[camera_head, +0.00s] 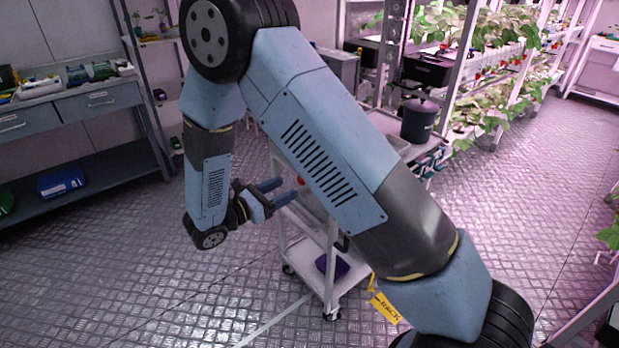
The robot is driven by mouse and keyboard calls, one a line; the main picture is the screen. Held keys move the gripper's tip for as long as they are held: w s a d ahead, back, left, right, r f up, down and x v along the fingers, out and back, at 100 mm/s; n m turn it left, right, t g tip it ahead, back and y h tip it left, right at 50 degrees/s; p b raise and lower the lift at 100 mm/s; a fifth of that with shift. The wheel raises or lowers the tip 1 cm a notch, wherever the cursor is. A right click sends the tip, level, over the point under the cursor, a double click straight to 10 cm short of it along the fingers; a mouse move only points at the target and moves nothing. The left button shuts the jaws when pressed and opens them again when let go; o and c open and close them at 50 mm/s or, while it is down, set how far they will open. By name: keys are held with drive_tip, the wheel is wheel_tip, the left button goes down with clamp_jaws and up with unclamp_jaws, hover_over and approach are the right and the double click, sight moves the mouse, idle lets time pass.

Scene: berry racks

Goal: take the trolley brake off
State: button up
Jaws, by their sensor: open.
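The white trolley (327,262) stands in the middle, largely hidden behind my arm. Its lower shelf carries a dark blue item (332,266), and a caster (331,313) shows at its near foot. My gripper (287,190) is open, with its two blue fingers pointing right toward the trolley's left side. A small red part (300,181) shows right by the fingertips. I cannot tell whether it is the brake, or whether the fingers touch it. Nothing shows between the fingers.
Berry racks (497,75) line the back right. A workbench (72,107) with drawers stands at the left. A yellow tag (385,308) hangs below my arm. The metal floor left of the trolley is clear.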

drive_tip(key=x, duration=0.9)
drive_tip(key=shift+w+d, duration=0.15)
clamp_jaws()
idle(0.5)
